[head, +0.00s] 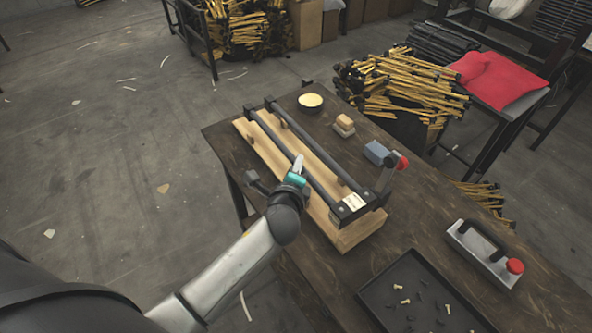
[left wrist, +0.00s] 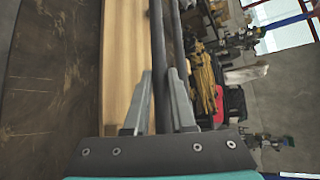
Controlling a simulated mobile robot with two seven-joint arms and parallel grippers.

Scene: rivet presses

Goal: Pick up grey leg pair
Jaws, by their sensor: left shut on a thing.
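The grey leg pair (head: 281,136), two long dark grey tubes joined by dark end pieces, lies lengthwise over a wooden fixture (head: 354,236) on the table. A white label is on its near end piece. My left gripper (head: 298,168) reaches in from the left and is shut on the nearer tube, around its middle. In the left wrist view the fingers (left wrist: 158,103) stand on either side of a grey tube (left wrist: 159,60), with the second tube close beside it. I cannot tell whether the pair is clear of the fixture. My right gripper is not in view.
The dark wooden table (head: 420,220) also holds a round yellow-topped dish (head: 311,101), small blocks (head: 344,123), a blue block (head: 376,152), a red-knobbed lever (head: 401,163), a grey handled tool (head: 481,252) and a black tray (head: 375,294) with small parts.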

